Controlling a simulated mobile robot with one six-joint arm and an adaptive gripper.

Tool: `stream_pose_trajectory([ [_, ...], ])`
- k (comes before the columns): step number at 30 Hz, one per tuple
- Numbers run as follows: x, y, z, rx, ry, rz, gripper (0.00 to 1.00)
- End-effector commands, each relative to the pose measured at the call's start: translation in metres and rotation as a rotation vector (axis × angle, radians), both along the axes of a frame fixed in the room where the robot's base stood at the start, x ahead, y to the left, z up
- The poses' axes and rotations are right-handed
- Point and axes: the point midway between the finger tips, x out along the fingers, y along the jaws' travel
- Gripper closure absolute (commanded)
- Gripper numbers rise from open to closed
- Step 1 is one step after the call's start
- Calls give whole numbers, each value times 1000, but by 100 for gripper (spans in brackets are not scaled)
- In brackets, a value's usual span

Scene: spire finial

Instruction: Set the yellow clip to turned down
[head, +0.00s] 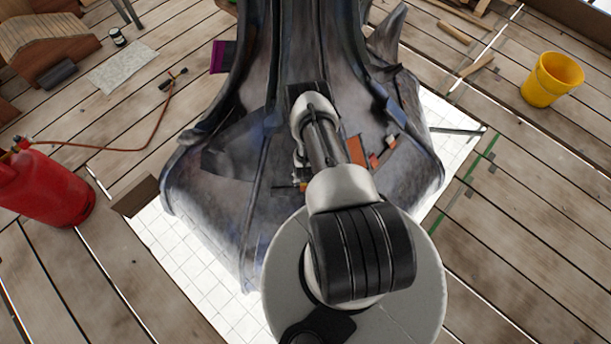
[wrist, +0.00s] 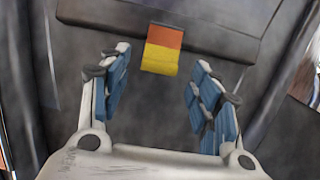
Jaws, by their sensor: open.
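The yellow clip (wrist: 160,58) shows in the wrist view as a small tab, its lower part yellow and its upper part orange. It sits at the lower edge of a dark strip (wrist: 215,38) on the grey metal surface. My gripper (wrist: 161,68) is open, its blue-padded fingers to the left and right of the clip with gaps on both sides. Nothing is between the pads, and I cannot tell how far the clip lies beyond the fingertips. In the head view my arm hides most of the gripper, and I cannot make out the clip's yellow part.
The dark metal spire piece (head: 220,215) stands on a white tiled sheet (head: 190,265). An orange flap (head: 357,151) and small coloured tabs show right of my arm. A red gas cylinder (head: 45,187) with a hose is at left, a yellow bucket (head: 552,80) at right.

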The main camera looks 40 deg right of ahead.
Motion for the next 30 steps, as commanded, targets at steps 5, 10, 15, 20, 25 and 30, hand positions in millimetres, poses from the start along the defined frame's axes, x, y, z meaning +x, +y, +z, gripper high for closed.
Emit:
stream_pose_trajectory([
  [5, -6, 6, 36, -1, -1, 0, 43],
  [10, -12, 11, 62, 0, 0, 1, 43],
  [15, -15, 13, 76, -1, -1, 0, 43],
  [20, -17, 14, 79, 0, 0, 0, 43],
  [25, -17, 14, 79, 0, 0, 0, 43],
  [30, -12, 19, 84, -9, 1, 128, 54],
])
